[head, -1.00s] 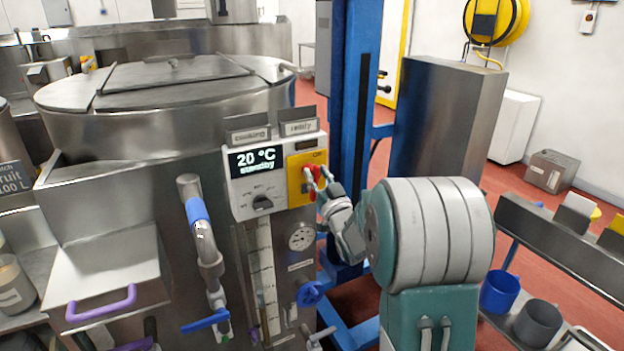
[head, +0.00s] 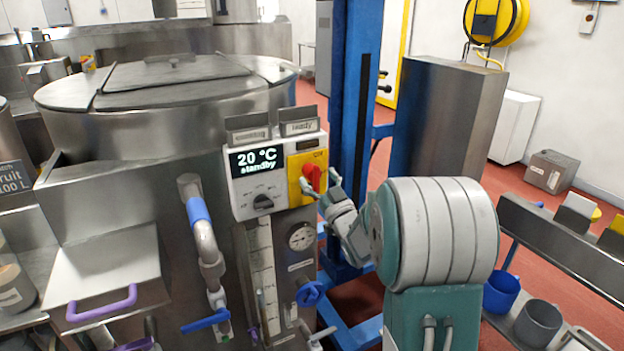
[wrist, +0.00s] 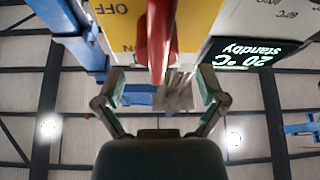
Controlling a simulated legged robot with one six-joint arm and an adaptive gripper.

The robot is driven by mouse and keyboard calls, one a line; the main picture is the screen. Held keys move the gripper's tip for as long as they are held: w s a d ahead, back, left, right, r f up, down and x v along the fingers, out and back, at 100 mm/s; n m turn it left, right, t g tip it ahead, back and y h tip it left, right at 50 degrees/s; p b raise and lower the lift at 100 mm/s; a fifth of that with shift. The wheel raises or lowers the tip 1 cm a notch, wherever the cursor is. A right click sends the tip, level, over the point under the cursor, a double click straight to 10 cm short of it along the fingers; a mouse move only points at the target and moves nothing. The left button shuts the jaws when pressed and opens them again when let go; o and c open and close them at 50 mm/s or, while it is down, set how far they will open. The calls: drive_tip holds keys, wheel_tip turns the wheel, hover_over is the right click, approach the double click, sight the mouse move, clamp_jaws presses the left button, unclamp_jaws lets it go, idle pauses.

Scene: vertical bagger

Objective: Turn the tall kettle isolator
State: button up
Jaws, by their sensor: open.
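The isolator is a red handle (head: 312,176) on a yellow plate (head: 295,192) at the right side of the kettle's control box (head: 257,208). In the wrist view the red handle (wrist: 158,40) stands out from the yellow plate (wrist: 112,25), with OFF and ON lettering beside it. My gripper (head: 319,186) is at the plate, just in front of and below the handle. In the wrist view its fingers (wrist: 163,90) are spread wide, one on each side of the handle's line, with nothing between the pads. The display reads 20 °C standby.
The large steel kettle (head: 170,125) stands behind and left. A blue post (head: 352,120) rises just right of the control box. A gauge (head: 301,236) and blue valve handle (head: 310,293) sit below.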

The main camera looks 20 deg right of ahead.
drive_tip(key=shift+v, duration=2.15)
drive_tip(key=v, duration=1.2)
